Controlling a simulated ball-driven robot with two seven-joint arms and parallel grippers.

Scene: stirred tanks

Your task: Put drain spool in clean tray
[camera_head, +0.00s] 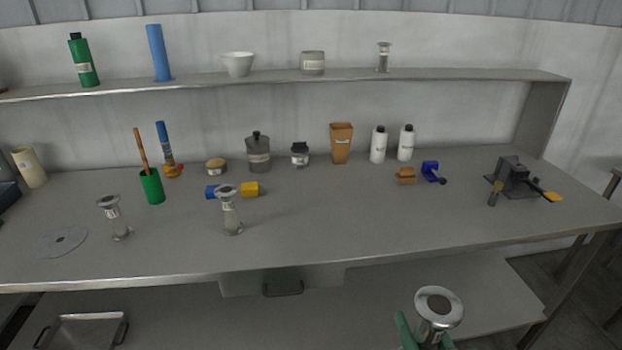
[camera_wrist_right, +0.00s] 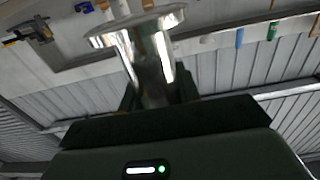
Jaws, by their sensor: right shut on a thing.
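A shiny metal spool with a round flange and a label (camera_head: 438,309) is in my right gripper (camera_head: 424,334), in front of the bench at the lower right. The green fingers are shut on its narrower body below the flange. The spool also shows in the right wrist view (camera_wrist_right: 150,62), its flange beyond the fingers. Similar flanged spools stand on the bench (camera_head: 229,212) and (camera_head: 114,216). A metal tray with dark handles (camera_head: 88,332) is on the lower shelf at the lower left, partly cut off; I cannot tell whether it is the clean tray. My left gripper is out of view.
The bench (camera_head: 330,225) is clear along its front middle and right. A grey disc (camera_head: 62,243) lies at its left. A drawer or box with a dark handle (camera_head: 283,287) hangs under the front edge. A vise-like tool (camera_head: 514,180) stands at the right end.

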